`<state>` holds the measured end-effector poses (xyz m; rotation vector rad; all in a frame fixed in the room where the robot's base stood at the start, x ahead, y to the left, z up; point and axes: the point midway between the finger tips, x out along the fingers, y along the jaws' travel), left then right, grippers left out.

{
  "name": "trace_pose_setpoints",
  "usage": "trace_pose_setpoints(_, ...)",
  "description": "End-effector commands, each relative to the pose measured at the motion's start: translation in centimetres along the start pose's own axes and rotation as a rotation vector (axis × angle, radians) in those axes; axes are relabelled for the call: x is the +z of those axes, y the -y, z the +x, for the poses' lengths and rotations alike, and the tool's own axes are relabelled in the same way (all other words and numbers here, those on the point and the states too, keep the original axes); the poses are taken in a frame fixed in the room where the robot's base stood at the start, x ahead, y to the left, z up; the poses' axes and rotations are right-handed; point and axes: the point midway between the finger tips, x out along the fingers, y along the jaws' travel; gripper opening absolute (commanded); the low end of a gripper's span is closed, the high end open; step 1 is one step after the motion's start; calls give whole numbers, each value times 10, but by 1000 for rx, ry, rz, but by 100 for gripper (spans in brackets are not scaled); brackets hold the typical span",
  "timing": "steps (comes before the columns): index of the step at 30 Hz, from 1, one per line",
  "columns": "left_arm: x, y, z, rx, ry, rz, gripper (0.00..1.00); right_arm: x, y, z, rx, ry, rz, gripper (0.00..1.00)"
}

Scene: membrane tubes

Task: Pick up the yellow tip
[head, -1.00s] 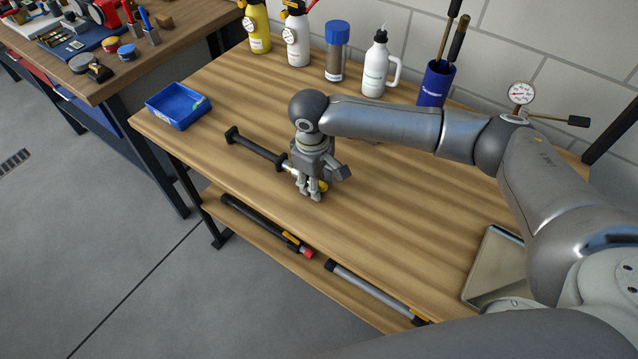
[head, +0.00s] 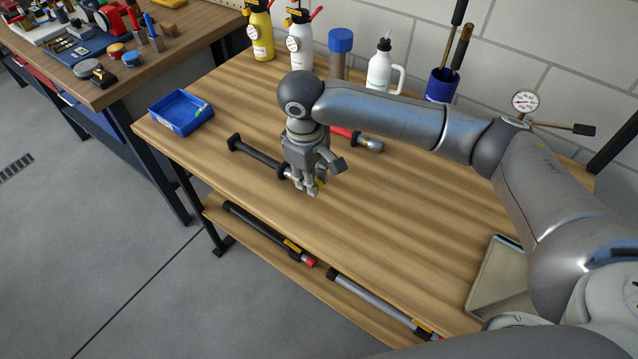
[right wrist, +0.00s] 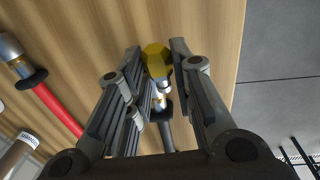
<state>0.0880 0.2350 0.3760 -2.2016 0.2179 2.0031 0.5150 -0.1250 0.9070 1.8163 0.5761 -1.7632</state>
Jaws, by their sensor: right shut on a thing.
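The yellow tip (right wrist: 157,60) shows in the right wrist view between the fingers of my right gripper (right wrist: 161,50). In the head view only a little yellow (head: 322,182) shows beside the fingers. My right gripper (head: 313,190) is shut on the tip, low over the table. The tip lines up with the metal end (right wrist: 162,98) of a black tube (head: 258,154), which lies on the wooden table (head: 400,220). The fingers hide part of that end, so I cannot tell whether tip and tube touch. My left gripper is not in view.
A red tube with a metal end (head: 368,143) lies behind my right gripper. A blue tray (head: 182,128) is at the left. Bottles, including a white one (head: 380,68), and a blue cup (head: 441,86) stand at the back. More tubes (head: 265,231) lie on the lower shelf.

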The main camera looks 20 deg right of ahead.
Motion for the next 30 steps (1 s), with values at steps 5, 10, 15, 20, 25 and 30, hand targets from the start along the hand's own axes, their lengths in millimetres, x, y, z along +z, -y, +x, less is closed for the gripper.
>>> trace_pose_setpoints(5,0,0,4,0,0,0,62,-13,30,-42,0,-7,-8,4)
trace_pose_setpoints(10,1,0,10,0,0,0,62,-26,69,-61,0,-5,-6,4)
trace_pose_setpoints(15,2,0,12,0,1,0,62,-35,92,-76,1,-4,-3,4)
trace_pose_setpoints(20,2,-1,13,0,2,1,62,-38,103,-82,1,-1,-1,4)
trace_pose_setpoints(25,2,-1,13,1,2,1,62,-39,105,-84,1,-1,1,4)
trace_pose_setpoints(30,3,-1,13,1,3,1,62,-39,105,-84,1,-1,1,4)
